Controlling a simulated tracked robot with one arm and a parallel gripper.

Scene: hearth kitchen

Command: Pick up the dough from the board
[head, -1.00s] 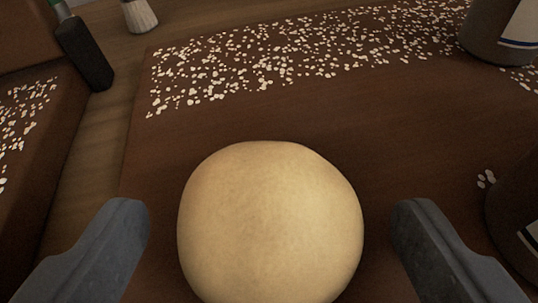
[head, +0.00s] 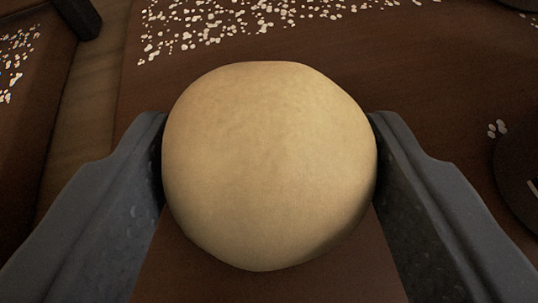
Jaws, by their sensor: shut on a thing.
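The dough (head: 268,165) is a smooth, pale tan ball in the middle of the head view. My gripper (head: 268,150) is shut on it, with one dark grey finger against its left side and the other against its right side. The brown board (head: 420,80) fills the view behind and below the dough. Whether the dough still touches the board cannot be told, as its underside is hidden.
White flakes (head: 215,25) are scattered over the far part of the board. A dark round object (head: 518,175) stands at the right edge, partly cut off. Another brown board with flakes (head: 30,90) is at the left, across a strip of wooden table (head: 75,130).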

